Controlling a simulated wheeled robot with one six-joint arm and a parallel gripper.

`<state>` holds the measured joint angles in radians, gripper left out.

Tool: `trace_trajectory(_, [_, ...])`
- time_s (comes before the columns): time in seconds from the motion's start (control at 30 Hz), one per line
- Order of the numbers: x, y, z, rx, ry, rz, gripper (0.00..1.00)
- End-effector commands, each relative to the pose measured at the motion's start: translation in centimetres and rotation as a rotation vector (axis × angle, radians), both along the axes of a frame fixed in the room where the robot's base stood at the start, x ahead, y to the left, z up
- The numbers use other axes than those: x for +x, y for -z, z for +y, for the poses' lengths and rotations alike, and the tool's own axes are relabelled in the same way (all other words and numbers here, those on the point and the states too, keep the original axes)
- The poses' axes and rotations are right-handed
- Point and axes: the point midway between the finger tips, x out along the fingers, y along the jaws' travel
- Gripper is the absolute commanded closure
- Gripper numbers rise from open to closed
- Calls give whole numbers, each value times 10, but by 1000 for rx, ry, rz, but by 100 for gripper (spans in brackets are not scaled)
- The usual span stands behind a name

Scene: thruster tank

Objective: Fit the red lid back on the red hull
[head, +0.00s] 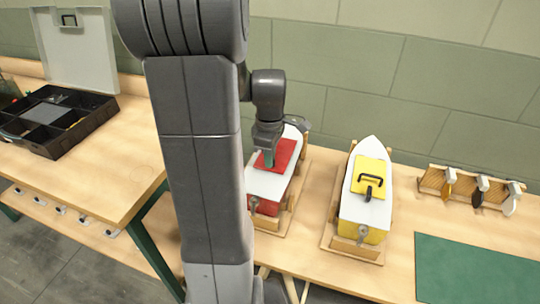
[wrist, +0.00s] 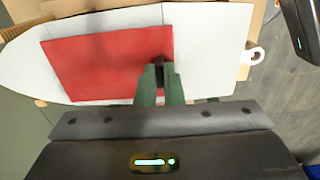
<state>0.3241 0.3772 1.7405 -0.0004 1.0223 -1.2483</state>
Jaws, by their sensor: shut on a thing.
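The red lid (head: 284,152) is over the white deck of the red hull (head: 265,207), which sits in a wooden cradle behind my arm. In the wrist view the red lid (wrist: 100,68) covers much of the deck's middle, inside the white deck (wrist: 212,45). My gripper (wrist: 160,72) is shut on the lid's dark handle, near one end of the lid; the fingers hide most of the handle. In the head view my gripper (head: 268,157) points down at the lid. I cannot tell whether the lid touches the deck or hangs just above it.
A yellow hull (head: 362,232) with a yellow lid (head: 370,172) stands in a cradle to the right. A wooden rack (head: 432,180) of propellers and a green mat (head: 475,270) lie farther right. A black compartment tray (head: 75,133) is on the left bench.

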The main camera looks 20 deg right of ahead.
Motion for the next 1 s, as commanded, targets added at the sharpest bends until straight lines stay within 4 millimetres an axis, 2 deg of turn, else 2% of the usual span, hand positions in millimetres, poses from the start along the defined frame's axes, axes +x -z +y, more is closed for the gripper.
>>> trace_trajectory(0.77, [0, 3, 0, -1, 0, -1, 100])
trace_trajectory(0.8, [0, 3, 0, -1, 0, -1, 87])
trace_trajectory(0.9, [0, 3, 0, -1, 0, -1, 67])
trace_trajectory(1.0, [0, 3, 0, -1, 0, -1, 67])
